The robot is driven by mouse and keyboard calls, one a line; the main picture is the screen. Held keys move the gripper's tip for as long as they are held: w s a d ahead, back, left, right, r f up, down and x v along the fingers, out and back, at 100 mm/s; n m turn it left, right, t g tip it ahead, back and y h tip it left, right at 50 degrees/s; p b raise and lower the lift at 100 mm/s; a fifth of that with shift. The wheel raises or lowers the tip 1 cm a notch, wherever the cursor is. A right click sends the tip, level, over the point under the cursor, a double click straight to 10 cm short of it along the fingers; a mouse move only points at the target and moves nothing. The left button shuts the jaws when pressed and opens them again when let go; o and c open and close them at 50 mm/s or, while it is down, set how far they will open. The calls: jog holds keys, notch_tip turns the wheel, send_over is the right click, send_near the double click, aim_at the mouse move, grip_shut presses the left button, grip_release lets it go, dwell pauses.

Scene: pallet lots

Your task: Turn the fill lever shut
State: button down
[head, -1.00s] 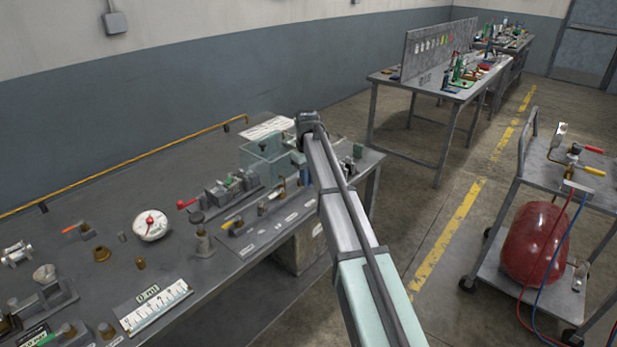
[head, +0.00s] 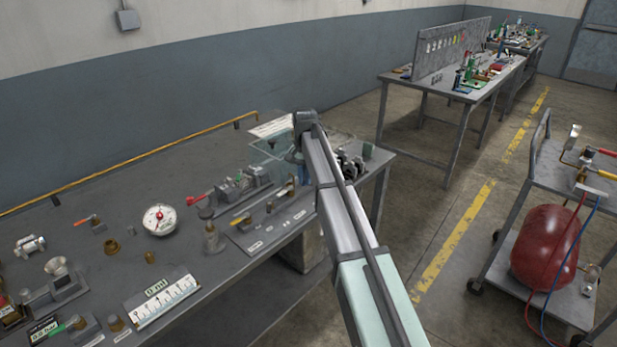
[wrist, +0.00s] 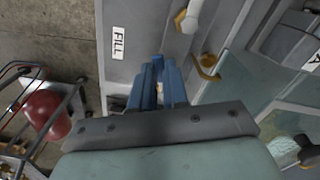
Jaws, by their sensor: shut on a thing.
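My gripper (wrist: 158,78) shows in the wrist view with its blue fingers close together beside the FILL label (wrist: 118,43). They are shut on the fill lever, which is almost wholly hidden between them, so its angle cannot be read. In the head view my arm's end hides most of the gripper; a bit of blue finger shows at the bench's right part.
A yellow hook-shaped part (wrist: 207,68) and a pale cylinder (wrist: 194,14) stand close to the right of my fingers. A clear box (head: 272,146) is beside my arm's end. A round gauge (head: 159,220) stands on the bench; a red tank (head: 543,246) is on a cart.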

jog(key=shift+w+a+m, duration=0.25)
jog(key=shift+a+m, duration=0.1)
jog(key=shift+m, duration=0.75)
jog(key=shift+w+a+m, duration=0.25)
jog(key=shift+a+m, duration=0.05)
jog(key=shift+m, duration=0.8)
jog(key=c, duration=1.1)
grip_release()
jog(key=shift+s, duration=0.1)
